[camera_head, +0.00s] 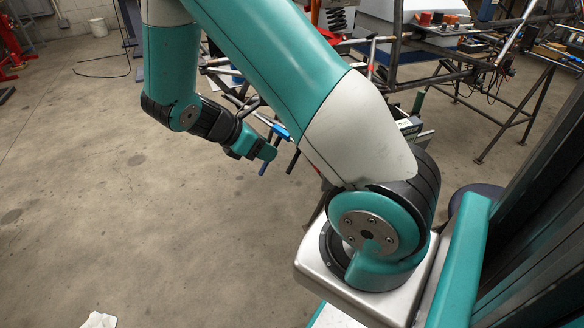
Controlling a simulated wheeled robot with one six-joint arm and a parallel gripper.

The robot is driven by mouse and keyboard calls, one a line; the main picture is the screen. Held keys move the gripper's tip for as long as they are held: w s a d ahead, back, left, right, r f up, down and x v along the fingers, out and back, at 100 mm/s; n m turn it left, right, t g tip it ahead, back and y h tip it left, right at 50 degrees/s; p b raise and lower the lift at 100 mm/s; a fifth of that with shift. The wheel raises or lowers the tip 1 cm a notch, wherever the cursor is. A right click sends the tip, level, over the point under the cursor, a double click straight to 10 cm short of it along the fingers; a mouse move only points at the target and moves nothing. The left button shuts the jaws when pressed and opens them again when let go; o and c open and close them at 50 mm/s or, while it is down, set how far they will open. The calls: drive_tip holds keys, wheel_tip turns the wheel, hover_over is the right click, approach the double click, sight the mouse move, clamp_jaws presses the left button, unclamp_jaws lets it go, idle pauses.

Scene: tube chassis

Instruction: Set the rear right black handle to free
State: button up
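My gripper (268,151) is at the end of my teal and white arm, left of the picture's middle, close to the tube chassis (396,60). Its fingers are small and partly hidden, so I cannot tell whether they are open or shut. A dark, thin handle-like bar (293,162) hangs just right of the gripper, with a small gap showing between them. I cannot tell which bar is the rear right black handle. My upper arm hides part of the chassis.
The chassis tubes and a dark metal stand (513,118) fill the upper right. A bench with orange and dark parts (440,20) stands behind. A white bucket (98,27) and red equipment (12,45) are at the upper left.

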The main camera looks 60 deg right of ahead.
sight(292, 163)
drive_tip(key=b+x, duration=0.2)
drive_tip(key=x, duration=0.8)
drive_tip(key=shift+s+d+f, duration=0.1)
drive_tip(key=shift+d+f, duration=0.15)
clamp_jaws()
